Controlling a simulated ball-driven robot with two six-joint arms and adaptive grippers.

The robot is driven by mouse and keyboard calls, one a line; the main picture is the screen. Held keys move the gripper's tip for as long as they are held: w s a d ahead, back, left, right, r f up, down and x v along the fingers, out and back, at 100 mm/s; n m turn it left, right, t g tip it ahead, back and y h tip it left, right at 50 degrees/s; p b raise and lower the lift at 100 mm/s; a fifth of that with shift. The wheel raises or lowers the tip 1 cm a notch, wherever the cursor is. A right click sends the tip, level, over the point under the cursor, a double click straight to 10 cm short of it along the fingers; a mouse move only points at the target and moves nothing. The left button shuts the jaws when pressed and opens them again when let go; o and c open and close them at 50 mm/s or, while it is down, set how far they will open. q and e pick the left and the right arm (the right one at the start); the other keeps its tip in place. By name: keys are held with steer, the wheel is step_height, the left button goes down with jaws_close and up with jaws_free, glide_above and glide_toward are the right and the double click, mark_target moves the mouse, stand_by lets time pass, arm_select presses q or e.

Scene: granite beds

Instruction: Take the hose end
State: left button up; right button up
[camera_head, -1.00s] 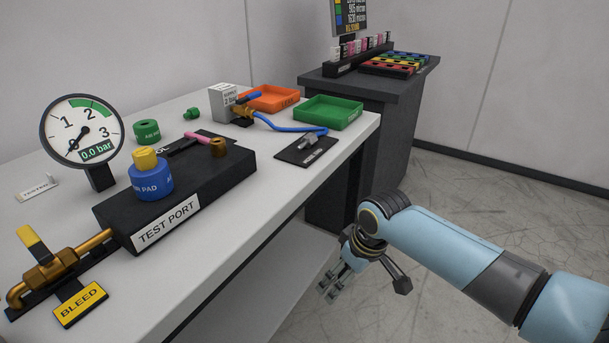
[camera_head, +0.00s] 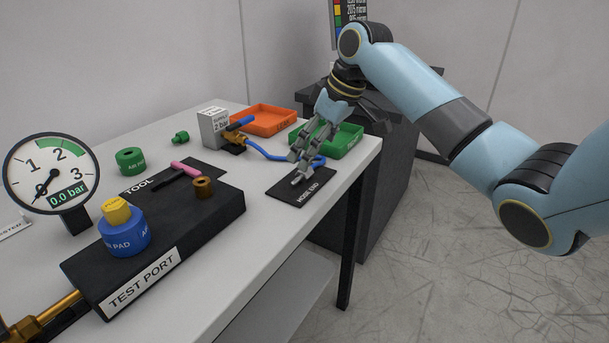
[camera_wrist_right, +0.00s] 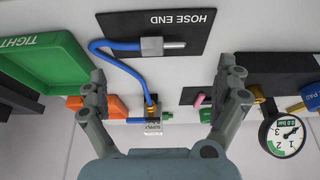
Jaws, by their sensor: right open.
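The hose end is a grey metal fitting with a bright pin on the blue hose (camera_head: 264,153). It lies on the black HOSE END mat (camera_head: 287,193) near the bench's right edge. In the head view my fingers partly hide it. In the right wrist view the fitting (camera_wrist_right: 152,47) lies on the mat (camera_wrist_right: 190,22), beyond the fingertips and between their lines. My right gripper (camera_head: 306,150) is open and empty, pointing down over the mat. Its spread fingers also show in the right wrist view (camera_wrist_right: 166,76). My left gripper is out of view.
The green tray (camera_head: 345,140) stands just behind the mat, with an orange tray (camera_head: 265,121) farther back. The supply box (camera_head: 213,127) feeds the hose. The black test port block (camera_head: 150,242) and gauge (camera_head: 50,172) stand left. Bare bench top separates block and mat.

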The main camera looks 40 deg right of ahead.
mark_target(307, 173)
steer(key=x, duration=0.7)
steer(key=shift+d+f+b, duration=0.2)
steer(key=shift+d+b, duration=0.1)
steer(key=shift+b, duration=0.05)
steer(key=c, duration=1.2)
